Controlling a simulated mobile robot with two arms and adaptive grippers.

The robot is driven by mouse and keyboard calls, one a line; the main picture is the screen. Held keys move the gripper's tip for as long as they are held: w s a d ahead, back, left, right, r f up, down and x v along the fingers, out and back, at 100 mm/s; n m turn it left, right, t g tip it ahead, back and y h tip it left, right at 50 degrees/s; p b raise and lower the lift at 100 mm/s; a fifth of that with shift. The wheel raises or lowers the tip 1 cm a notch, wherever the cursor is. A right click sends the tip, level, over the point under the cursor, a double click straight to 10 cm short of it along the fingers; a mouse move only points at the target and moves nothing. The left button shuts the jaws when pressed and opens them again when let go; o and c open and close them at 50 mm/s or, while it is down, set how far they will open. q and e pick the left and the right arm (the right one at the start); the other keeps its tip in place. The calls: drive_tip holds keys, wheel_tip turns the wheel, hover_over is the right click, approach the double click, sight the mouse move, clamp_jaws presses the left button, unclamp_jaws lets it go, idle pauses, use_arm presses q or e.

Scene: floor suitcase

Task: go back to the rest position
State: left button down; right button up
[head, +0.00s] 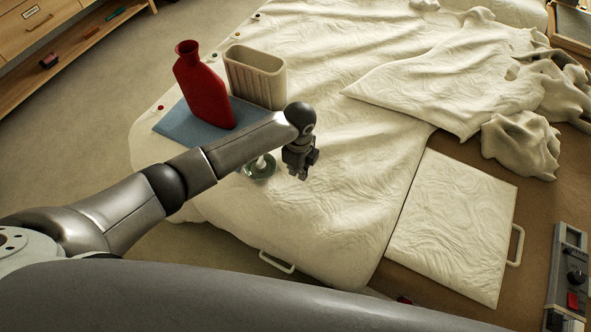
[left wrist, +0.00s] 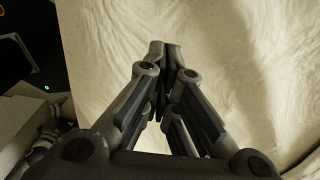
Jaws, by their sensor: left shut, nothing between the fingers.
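My left gripper (head: 299,176) hangs at the end of my left arm above the white cloth (head: 350,225), pointing down. In the left wrist view the fingers (left wrist: 164,48) meet at their tips, shut with nothing between them, and pale wrinkled cloth fills the ground behind them. My right gripper shows in neither view.
A small greenish round thing (head: 260,171) sits partly hidden beside the gripper. A white panel (head: 455,222) lies right; a grey control box (head: 568,265) is farther right.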

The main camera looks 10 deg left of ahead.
use_arm(q)
wheel_tip(320, 180, up, 6)
drive_tip(key=s+d+f+n+t+h, duration=0.1)
drive_tip(key=s+d+n+h, duration=0.2)
drive_tip(key=s+n, duration=0.6)
drive_tip(key=s+a+r+n+t+y, duration=0.35)
drive_tip(key=s+a+n, duration=0.75)
drive_tip(key=s+a, duration=0.45)
wheel_tip(320, 180, down, 27)
drive_tip(key=s+g, duration=0.1)
drive_tip(key=g, duration=0.1)
drive_tip(key=s+a+f+g, duration=0.1)
drive_tip(key=s+a+f, duration=0.2)
drive_tip(key=s+f, duration=1.2)
drive_tip(key=shift+s+m, duration=0.3)
drive_tip(key=shift+s, duration=0.6)
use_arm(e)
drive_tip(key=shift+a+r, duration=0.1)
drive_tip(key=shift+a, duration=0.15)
